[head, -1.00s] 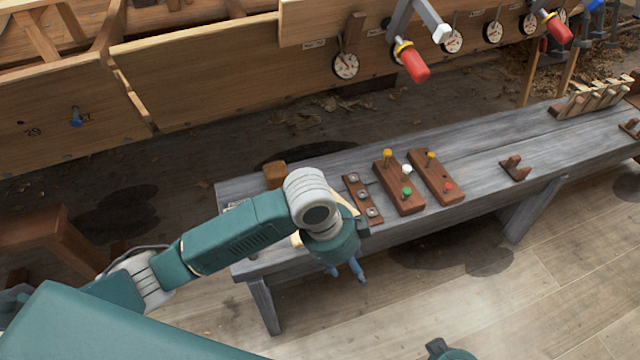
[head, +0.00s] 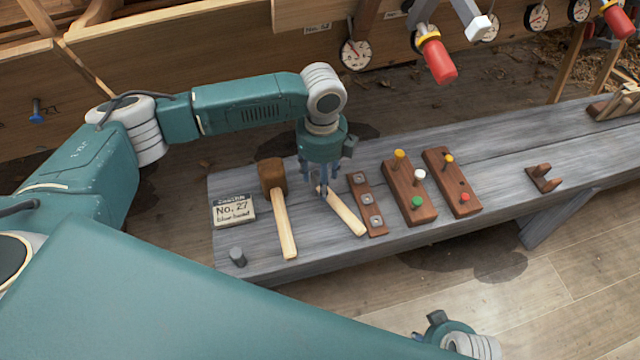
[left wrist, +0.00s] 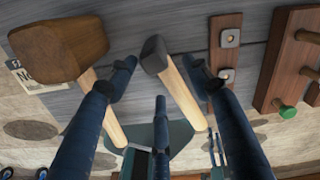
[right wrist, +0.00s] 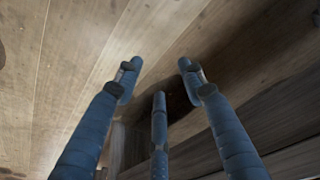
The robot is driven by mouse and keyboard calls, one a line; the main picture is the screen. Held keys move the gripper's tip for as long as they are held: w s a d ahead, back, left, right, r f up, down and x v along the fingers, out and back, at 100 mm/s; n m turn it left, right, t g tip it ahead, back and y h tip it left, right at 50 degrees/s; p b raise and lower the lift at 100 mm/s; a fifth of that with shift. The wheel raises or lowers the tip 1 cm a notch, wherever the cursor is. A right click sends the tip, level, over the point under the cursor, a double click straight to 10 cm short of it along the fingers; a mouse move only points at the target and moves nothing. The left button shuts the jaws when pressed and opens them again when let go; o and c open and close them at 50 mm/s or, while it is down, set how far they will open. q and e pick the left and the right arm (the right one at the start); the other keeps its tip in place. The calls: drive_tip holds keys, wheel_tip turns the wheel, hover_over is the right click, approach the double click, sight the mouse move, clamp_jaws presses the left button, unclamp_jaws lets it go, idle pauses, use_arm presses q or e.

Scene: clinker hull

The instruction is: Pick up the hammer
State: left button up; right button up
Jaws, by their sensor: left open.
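The hammer has a dark metal head (left wrist: 154,54) and a pale wooden handle (head: 345,212). It lies on the grey bench, with its head mostly hidden behind my left gripper in the head view. My left gripper (head: 322,186) points down over the hammer's head end, open and empty. In the left wrist view its spread fingers (left wrist: 158,72) stand either side of the hammer; I cannot tell whether they touch it. A wooden mallet (head: 272,178) lies just left of the hammer. My right gripper (right wrist: 160,75) is open and empty, with planks behind it.
A dark wood strip with metal plates (head: 367,204) lies close right of the hammer. Two peg boards (head: 409,191) (head: 452,182) lie further right. A "No. 27" sign (head: 233,210) and a grey peg (head: 237,257) are at the bench's left end. The hull planking (head: 190,60) stands behind.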

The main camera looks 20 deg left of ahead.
use_arm(q)
wheel_tip(320, 180, down, 5)
drive_tip(key=shift+s+f+b, duration=0.1)
drive_tip(key=shift+b, duration=0.65)
use_arm(e)
drive_tip(key=r, duration=0.5)
drive_tip(key=shift+w+r, duration=0.2)
drive_tip(key=shift+r, duration=0.1)
use_arm(q)
drive_tip(key=shift+c, duration=0.5)
drive_tip(key=shift+d, duration=0.1)
clamp_jaws()
